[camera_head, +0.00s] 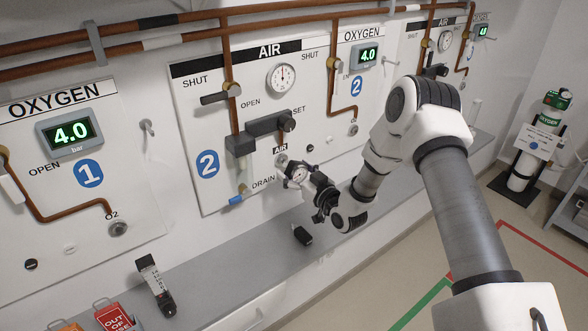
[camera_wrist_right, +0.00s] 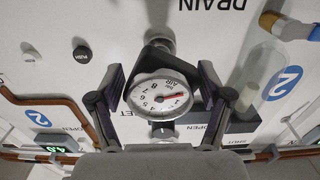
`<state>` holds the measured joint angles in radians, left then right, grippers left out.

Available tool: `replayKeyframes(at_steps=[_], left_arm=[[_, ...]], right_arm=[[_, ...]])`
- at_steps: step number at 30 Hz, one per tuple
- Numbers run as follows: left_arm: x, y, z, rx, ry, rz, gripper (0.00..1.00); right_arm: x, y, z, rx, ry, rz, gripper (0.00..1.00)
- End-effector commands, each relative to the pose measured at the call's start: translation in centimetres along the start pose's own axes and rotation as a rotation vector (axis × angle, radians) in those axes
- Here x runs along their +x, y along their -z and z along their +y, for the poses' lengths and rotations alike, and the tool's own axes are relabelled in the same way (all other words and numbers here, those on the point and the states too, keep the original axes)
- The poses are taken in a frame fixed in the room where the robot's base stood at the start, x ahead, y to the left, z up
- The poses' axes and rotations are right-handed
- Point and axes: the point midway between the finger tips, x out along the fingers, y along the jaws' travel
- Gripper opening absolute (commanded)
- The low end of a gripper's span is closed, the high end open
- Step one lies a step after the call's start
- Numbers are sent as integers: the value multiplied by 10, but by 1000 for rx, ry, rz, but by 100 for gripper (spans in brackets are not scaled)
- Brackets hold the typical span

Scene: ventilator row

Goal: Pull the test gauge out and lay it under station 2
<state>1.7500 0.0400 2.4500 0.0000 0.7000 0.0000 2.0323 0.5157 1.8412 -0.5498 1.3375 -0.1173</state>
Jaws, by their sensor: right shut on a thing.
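The test gauge (camera_head: 299,174) has a round white dial. It sits at the AIR outlet (camera_head: 281,159) of the station 2 panel (camera_head: 190,130). My right gripper (camera_head: 305,177) is shut on it. In the right wrist view the dial (camera_wrist_right: 160,97) shows upside down between the two fingers, its red needle visible. I cannot tell whether its plug is seated in the outlet or just in front of it. Below the panel runs a grey ledge (camera_head: 232,258). My left gripper is not in view.
A small black object (camera_head: 303,236) lies on the ledge below the gauge. A flowmeter (camera_head: 157,285) and a red out-of-use tag (camera_head: 113,317) are further left. A blue-tipped drain (camera_head: 236,199) juts out left of the gauge. The ledge between flowmeter and black object is clear.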

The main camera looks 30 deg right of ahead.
Motion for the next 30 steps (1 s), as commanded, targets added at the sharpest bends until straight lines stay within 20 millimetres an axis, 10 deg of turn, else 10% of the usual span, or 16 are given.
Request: replayKeyframes(at_steps=[30], left_arm=[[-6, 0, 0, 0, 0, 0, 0]], right_arm=[[-15, 1, 0, 0, 0, 1, 14]])
